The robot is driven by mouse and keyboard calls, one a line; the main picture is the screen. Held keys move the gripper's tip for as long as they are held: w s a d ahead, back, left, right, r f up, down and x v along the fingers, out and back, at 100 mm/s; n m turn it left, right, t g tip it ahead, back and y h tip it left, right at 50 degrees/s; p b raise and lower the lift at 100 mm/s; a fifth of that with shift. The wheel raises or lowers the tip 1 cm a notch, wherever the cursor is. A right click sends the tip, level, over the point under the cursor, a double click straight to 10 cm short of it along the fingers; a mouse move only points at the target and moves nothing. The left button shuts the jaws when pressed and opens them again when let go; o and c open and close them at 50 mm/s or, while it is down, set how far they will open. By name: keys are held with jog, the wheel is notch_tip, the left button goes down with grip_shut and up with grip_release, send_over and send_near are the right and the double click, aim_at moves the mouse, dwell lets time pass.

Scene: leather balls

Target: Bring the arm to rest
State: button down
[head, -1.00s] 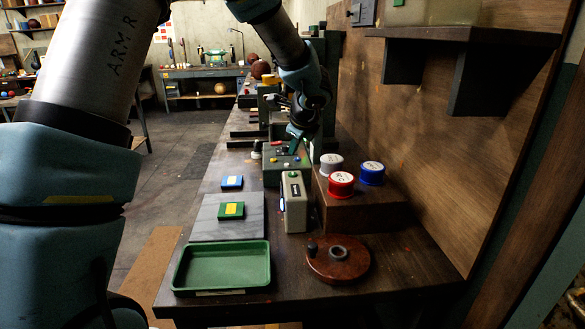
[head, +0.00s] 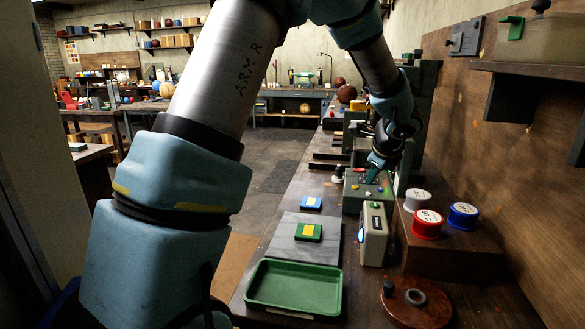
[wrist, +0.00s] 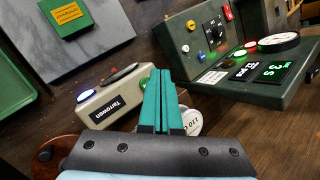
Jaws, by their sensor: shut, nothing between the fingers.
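My gripper (head: 373,180) hangs from my bent arm over the green-grey control box (head: 367,197) on the workbench, in the head view. In the wrist view its two teal fingers (wrist: 164,86) lie side by side, shut, with nothing between them. The wrist view shows the control box (wrist: 210,62) close by with knobs, lit buttons and a green "3 s" display. A beige box (wrist: 115,103) with a dark label and a lit button lies behind the fingers in that view.
A green tray (head: 295,307) lies at the bench's front. White, red (head: 428,224) and blue tins stand on a wooden step. A wall shelf (head: 540,74) juts out at right.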

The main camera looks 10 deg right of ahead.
jog(key=s+a+f+n+g+y, duration=0.1)
jog(key=s+a+n+g, duration=0.1)
jog(key=a+n, duration=0.6)
jog(key=s+a+f+n+g+y, duration=0.1)
jog(key=s+a+n, duration=0.15)
jog(key=a, duration=0.95)
jog(key=s+a+f+n+g+h, duration=0.1)
jog(key=s+a+n+g, duration=0.1)
jog(key=s+a+n, duration=0.9)
jog(key=a+n, duration=0.3)
jog(key=n, duration=0.2)
jog(key=shift+s+a+f+h, duration=0.15)
jog(key=shift+s+f+h, duration=0.1)
jog(key=shift+s+h, duration=0.05)
